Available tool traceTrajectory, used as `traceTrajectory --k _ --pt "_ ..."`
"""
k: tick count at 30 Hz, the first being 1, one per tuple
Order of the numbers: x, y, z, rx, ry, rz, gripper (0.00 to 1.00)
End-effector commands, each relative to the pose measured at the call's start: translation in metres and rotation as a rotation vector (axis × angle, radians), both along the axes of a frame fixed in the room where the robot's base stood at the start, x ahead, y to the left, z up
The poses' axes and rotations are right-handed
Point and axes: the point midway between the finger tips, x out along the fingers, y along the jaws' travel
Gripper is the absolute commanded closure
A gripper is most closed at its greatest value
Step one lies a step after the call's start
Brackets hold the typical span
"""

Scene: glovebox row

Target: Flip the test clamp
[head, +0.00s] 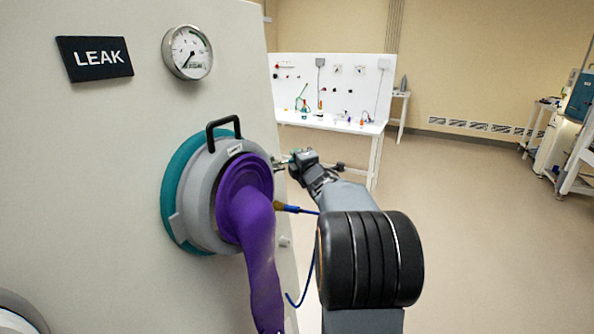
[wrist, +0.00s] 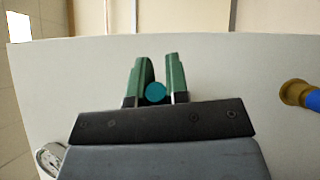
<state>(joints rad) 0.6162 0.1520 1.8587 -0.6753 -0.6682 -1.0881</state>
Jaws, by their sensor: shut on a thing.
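My gripper (head: 290,161) is at the right edge of the pale panel, just right of the port with the purple glove (head: 262,250). In the wrist view my gripper (wrist: 158,76) has its two green fingers closed around a small teal round-ended piece (wrist: 156,93), which appears to be the test clamp's handle. The fingers and the viewing angle hide most of the clamp. In the head view the clamp is too small to make out.
A brass fitting (head: 280,206) with a blue hose (head: 304,211) sticks out below my gripper. The port's black handle (head: 223,122) and a gauge (head: 187,52) are on the panel. A white bench (head: 330,124) stands behind.

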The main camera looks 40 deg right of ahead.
Motion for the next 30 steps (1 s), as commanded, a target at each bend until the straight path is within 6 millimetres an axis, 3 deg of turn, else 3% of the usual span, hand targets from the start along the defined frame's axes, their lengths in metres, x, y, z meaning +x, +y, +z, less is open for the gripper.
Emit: traceTrajectory --k 1,20,21,28,30 --pt "-0.0011 0.0011 -0.0071 -0.007 -0.007 -0.02 1.0" --pt "-0.0063 0.0024 0.0016 -0.007 -0.006 -0.097 1.0" --pt "-0.0063 0.0024 0.0015 -0.007 -0.006 -0.097 0.83" --pt "-0.0063 0.0022 0.0012 -0.007 -0.006 -0.097 0.61" --pt "-0.0064 0.0022 0.0011 -0.007 -0.006 -0.097 0.59"
